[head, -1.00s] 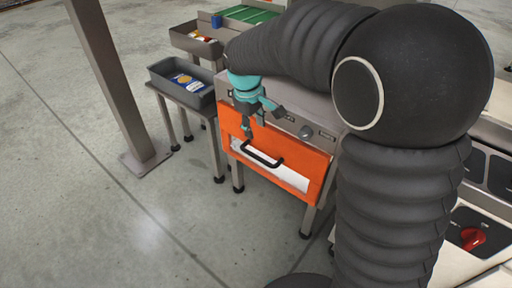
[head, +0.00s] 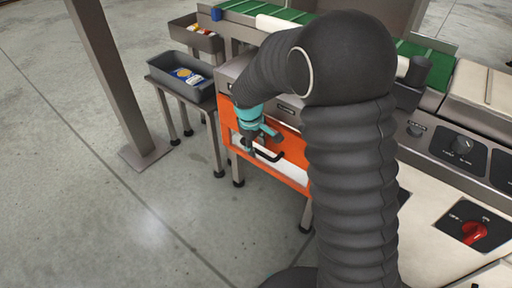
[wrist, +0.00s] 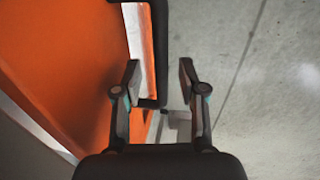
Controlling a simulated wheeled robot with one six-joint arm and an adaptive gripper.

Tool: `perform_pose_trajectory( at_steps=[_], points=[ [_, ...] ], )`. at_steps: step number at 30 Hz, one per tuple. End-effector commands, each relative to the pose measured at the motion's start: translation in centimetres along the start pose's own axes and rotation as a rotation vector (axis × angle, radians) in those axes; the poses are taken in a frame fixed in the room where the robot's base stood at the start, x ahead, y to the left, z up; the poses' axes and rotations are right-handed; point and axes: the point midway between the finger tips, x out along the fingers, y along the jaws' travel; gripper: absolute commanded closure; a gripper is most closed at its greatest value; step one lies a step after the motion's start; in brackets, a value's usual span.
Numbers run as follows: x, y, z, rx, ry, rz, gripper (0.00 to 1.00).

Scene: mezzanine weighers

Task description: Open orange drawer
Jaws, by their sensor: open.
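The orange drawer (head: 234,124) is in the front of a grey steel machine, with a white panel low on its face. Its black bar handle (head: 268,157) stands out from the front. My gripper (head: 262,146) is open and empty at the drawer's front, close to the handle. In the wrist view the orange drawer front (wrist: 60,60) fills the left side. The handle (wrist: 160,50) runs up the picture from between the open fingers of my gripper (wrist: 158,75). I cannot tell whether a finger touches it. My arm hides the drawer's right part in the head view.
A grey tray (head: 170,66) with a blue packet stands on a small table left of the machine. A steel post (head: 108,85) rises at the left. A panel with a red knob (head: 474,232) is at right. The concrete floor in front is clear.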

Motion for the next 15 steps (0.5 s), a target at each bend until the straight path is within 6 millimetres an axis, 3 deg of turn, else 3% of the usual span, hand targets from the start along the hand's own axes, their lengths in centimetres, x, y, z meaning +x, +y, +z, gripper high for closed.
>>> perform_pose_trajectory(
  at_steps=[13, 15],
  points=[
    [1.08, 0.03, 0.01, 0.000, 0.001, 0.001, 0.59],
    [1.07, 0.03, 0.00, 0.000, 0.001, 0.001, 0.74]
  ],
)
